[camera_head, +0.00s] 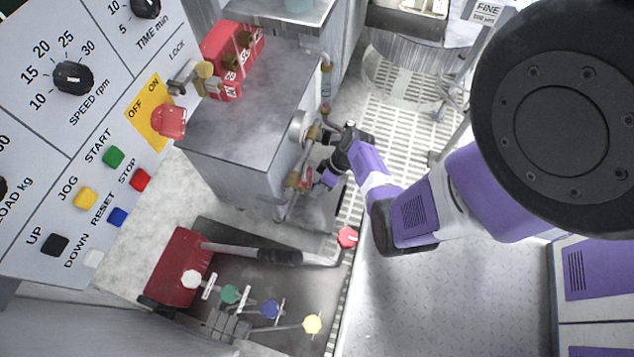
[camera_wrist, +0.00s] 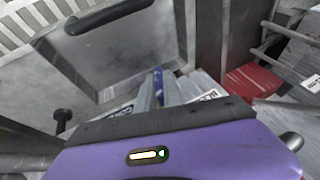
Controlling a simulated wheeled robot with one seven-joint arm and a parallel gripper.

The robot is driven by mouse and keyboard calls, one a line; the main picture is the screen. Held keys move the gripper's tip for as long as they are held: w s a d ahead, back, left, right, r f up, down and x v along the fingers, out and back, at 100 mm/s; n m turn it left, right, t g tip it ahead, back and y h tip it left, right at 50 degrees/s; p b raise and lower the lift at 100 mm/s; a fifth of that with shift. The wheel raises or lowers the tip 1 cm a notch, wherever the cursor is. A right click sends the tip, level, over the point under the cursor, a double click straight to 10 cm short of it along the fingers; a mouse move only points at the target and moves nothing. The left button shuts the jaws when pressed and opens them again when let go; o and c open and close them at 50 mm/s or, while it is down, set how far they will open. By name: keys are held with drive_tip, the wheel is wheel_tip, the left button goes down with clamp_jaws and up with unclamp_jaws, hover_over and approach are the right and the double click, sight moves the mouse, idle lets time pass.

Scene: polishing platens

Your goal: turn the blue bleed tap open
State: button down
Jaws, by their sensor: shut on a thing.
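The blue bleed tap (camera_wrist: 158,80) shows in the wrist view as a narrow blue strip between my fingers. My gripper (camera_wrist: 166,92) is shut on it; the fingers hide most of the tap, so I cannot tell how far it is turned. In the head view my gripper is at the pipework (camera_head: 293,196) on the right side of the grey cabinet (camera_head: 245,120). The tap cannot be made out there.
A round gauge (camera_head: 298,127) sits above the pipework. In the wrist view a panel with a dark handle (camera_wrist: 108,15) lies beyond my fingers. Coloured-knob levers and a red box (camera_head: 180,268) are at lower left. A grated floor (camera_head: 395,120) lies behind my arm.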

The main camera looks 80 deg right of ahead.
drive_tip(key=shift+a+n+h+p, duration=0.15)
drive_tip(key=shift+n+h+p, duration=0.25)
drive_tip(key=shift+h+p, duration=0.85)
drive_tip(key=shift+h+b, duration=0.4)
drive_tip(key=shift+h, duration=0.05)
drive_tip(key=c, duration=1.5)
unclamp_jaws()
drive_tip(key=p+v, duration=0.3)
drive_tip(key=v, duration=0.4)
drive_tip(key=shift+s+r+p, duration=0.15)
drive_tip(key=shift+r+p, duration=0.25)
